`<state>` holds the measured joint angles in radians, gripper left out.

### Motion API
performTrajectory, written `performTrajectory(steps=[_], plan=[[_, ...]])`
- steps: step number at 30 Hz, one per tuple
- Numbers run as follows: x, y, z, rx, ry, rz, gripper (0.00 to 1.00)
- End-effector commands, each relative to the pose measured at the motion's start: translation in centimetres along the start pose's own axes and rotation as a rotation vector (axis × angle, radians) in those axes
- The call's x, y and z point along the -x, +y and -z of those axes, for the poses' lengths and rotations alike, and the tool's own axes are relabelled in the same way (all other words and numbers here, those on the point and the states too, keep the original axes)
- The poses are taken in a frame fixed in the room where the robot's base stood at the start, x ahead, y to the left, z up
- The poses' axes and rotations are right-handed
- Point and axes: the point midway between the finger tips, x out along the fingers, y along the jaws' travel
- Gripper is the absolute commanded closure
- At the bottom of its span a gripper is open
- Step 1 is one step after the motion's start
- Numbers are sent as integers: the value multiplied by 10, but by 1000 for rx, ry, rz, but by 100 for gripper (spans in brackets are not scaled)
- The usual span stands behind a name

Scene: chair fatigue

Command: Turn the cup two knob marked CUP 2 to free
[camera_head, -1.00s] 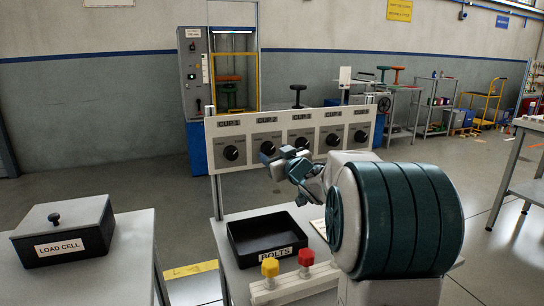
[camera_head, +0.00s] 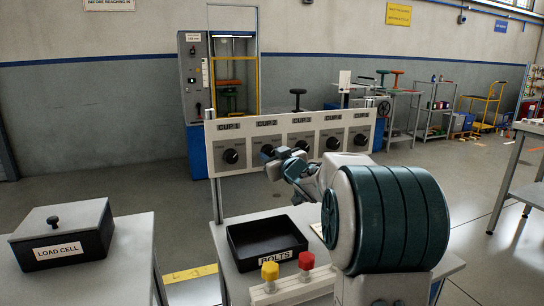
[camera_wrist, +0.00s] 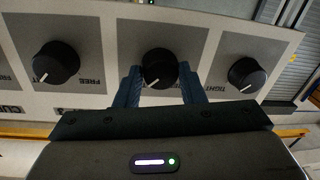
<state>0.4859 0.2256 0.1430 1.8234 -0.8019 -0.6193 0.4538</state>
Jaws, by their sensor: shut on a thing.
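The CUP 2 knob (camera_head: 266,149) is a round black knob on a pale panel, under its label, second from the left in the head view. My gripper (camera_head: 276,156) is at this knob and partly covers it. In the wrist view, where the panel appears upside down, the knob (camera_wrist: 160,64) sits between my two blue fingers (camera_wrist: 161,78), which are shut on its sides. Its white pointer mark is towards the lower left there. The lettering beside this knob is hidden by the fingers.
Similar knobs flank it, one (camera_wrist: 55,62) on the left and one (camera_wrist: 246,74) on the right in the wrist view. Below the panel are a black BOLTS tray (camera_head: 237,254) and yellow (camera_head: 270,271) and red (camera_head: 306,261) knobs. A LOAD CELL box (camera_head: 60,235) stands left.

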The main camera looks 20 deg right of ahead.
Motion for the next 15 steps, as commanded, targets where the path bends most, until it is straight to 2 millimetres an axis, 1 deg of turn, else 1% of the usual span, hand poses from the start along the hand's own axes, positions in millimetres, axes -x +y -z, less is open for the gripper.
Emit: performTrajectory(steps=[8,15], plan=[[0,-1,0,125,-11,4,87],[0,-1,0,331,-29,7,87]])
